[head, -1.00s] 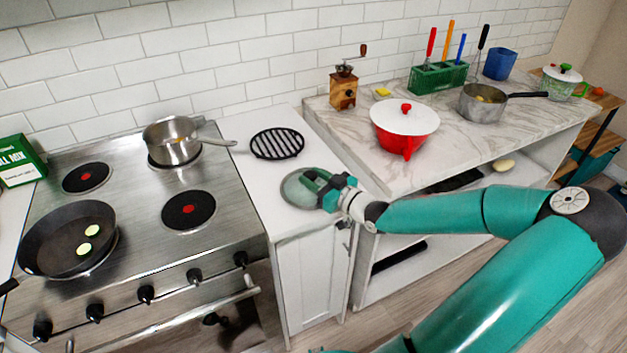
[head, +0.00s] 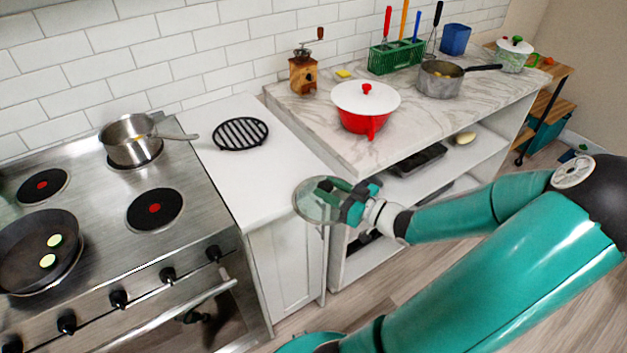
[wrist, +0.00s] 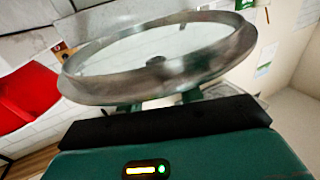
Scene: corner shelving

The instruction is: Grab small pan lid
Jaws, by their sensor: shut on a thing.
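The small pan lid is a round glass lid (head: 312,207) with a metal rim. In the head view it is beside the front right edge of the white counter, overlapping that edge in the picture. My gripper (head: 340,197) is shut on the lid from its right side; the fingers cover part of it. In the wrist view the lid (wrist: 160,50) fills the upper middle, tilted, with its rim and a small dark centre piece showing. The fingertips are mostly hidden behind the lid there.
The white counter (head: 255,175) holds a black round trivet (head: 240,134). The stove at left has a saucepan (head: 131,142) and a frying pan (head: 30,262). A red pot with a white lid (head: 366,97) stands on the marble counter (head: 330,135). Open floor lies in front.

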